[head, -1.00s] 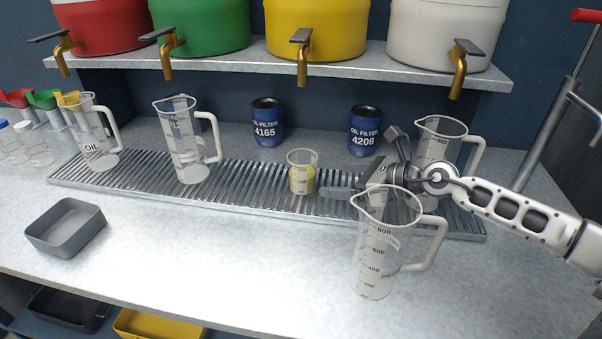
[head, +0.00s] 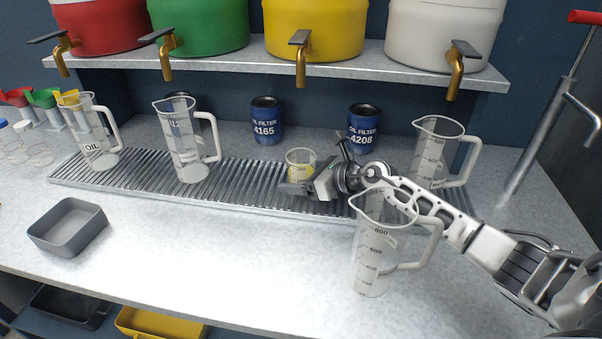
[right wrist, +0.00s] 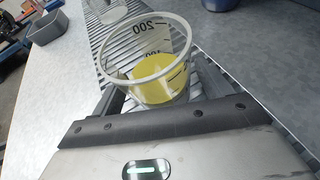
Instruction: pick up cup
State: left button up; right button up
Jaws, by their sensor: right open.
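The small clear cup (head: 300,158) with yellow liquid stands upright on the metal drip grate, below the yellow drum's tap. My right gripper (head: 303,184) is open at the cup's near side and hides its lower part in the head view. In the right wrist view the cup (right wrist: 150,75) is just ahead of the palm, with the dark fingers (right wrist: 158,100) partly visible on either side of it. I cannot tell whether a finger touches it. My left gripper is not in view.
A large measuring jug (head: 375,265) stands in front of the grate, close to my right forearm. Another jug (head: 437,150) is behind that arm. More jugs (head: 186,145) stand to the left. The front left counter is mostly clear beside a grey tray (head: 68,230).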

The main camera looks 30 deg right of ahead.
jog(key=c, duration=1.2)
jog(key=shift+r, duration=0.2)
